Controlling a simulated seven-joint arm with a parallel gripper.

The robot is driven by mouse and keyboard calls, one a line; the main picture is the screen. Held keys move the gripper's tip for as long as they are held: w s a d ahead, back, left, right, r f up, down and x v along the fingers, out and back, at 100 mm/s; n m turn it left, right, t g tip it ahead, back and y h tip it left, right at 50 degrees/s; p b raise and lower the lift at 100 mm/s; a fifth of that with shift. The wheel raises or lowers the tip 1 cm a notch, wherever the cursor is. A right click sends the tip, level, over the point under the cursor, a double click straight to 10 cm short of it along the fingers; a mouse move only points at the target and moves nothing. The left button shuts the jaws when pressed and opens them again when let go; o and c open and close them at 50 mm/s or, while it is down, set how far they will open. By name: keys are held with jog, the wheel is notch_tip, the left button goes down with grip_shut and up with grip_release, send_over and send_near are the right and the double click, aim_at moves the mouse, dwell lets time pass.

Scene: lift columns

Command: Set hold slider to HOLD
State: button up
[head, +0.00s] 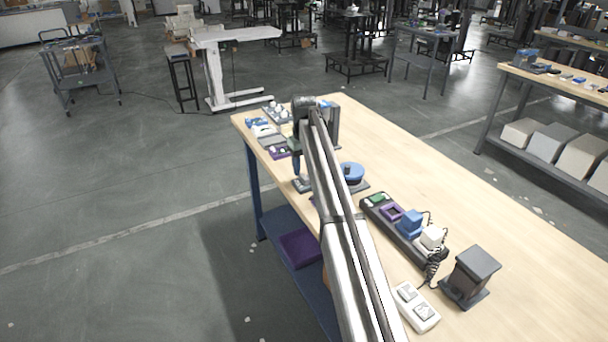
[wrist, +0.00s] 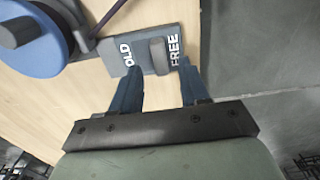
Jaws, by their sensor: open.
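The hold slider is a dark grey plate (wrist: 140,40) on the wooden table, marked FREE at its right end in the wrist view. The other label reads "OLD", its first letter hidden or cut off. A grey slider knob (wrist: 158,55) stands close to FREE, apart from the other label. My gripper (wrist: 160,70) is open and points at the plate, its blue fingers either side of the knob's line. I cannot tell whether the knob is between the tips or just beyond them. In the head view, my arm partly hides the small plate (head: 302,186) and my gripper (head: 296,172).
A blue disc (wrist: 35,42) stands left of the plate in the wrist view, and the same disc (head: 351,172) shows in the head view. A dark strip with coloured blocks (head: 402,228), a white switch box (head: 416,308) and a dark stand (head: 470,275) are nearer. The table edge is close.

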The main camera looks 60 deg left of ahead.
aim_at(304, 176)
jog(key=shift+f, duration=1.8)
grip_shut()
